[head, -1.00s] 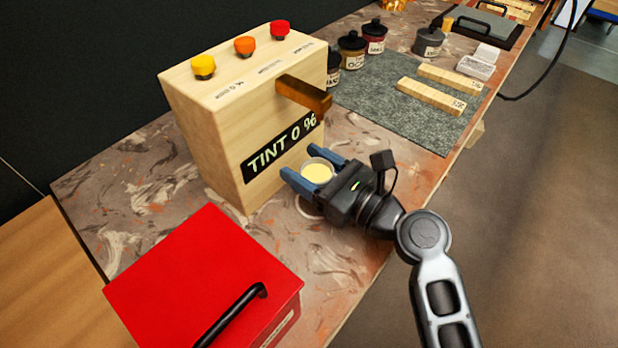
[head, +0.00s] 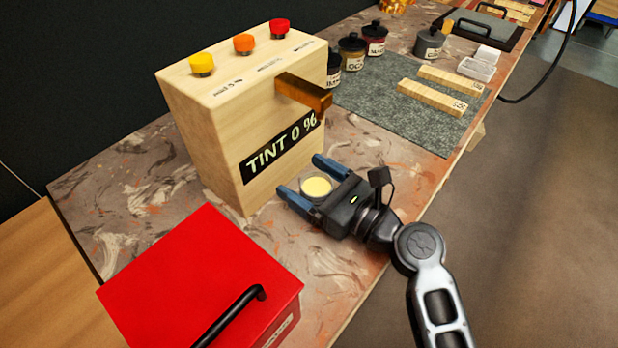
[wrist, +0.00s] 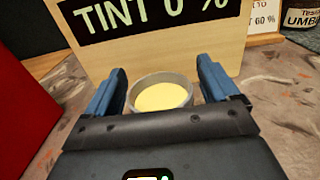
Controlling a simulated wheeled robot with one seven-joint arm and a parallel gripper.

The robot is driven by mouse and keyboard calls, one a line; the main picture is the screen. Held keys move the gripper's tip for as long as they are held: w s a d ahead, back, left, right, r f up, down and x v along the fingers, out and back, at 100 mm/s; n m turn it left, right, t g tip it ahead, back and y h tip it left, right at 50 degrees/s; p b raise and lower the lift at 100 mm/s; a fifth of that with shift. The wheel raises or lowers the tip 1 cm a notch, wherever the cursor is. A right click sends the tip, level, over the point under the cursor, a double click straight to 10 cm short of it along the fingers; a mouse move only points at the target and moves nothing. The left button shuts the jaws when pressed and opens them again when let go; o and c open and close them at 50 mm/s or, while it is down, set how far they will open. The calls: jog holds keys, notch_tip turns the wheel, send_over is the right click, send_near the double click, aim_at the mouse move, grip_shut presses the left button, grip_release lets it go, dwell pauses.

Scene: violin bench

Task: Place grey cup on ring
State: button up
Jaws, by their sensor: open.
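The grey cup (head: 317,187) holds pale yellow stuff and stands upright, low at the tabletop in front of the wooden tint box. It also shows in the wrist view (wrist: 160,96). My gripper (head: 300,175) is open, with its blue fingers on either side of the cup. In the wrist view my gripper (wrist: 160,72) shows a gap between each finger and the cup. The ring is not visible now; I cannot tell whether it lies under the cup. The cup's base is hidden by my gripper.
The wooden box (head: 215,130) marked "TINT 0 %" stands close behind the cup, with a brass spout (head: 303,92) sticking out. A red box (head: 200,275) with a black handle stands at front left. A grey mat (head: 385,105) with jars and wooden blocks lies beyond.

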jog(key=shift+r, duration=0.1)
jog(key=shift+d, duration=0.15)
jog(key=v, duration=1.1)
jog(key=shift+s+d, duration=0.25)
jog(key=shift+s, duration=0.05)
jog(key=shift+s+d, duration=0.1)
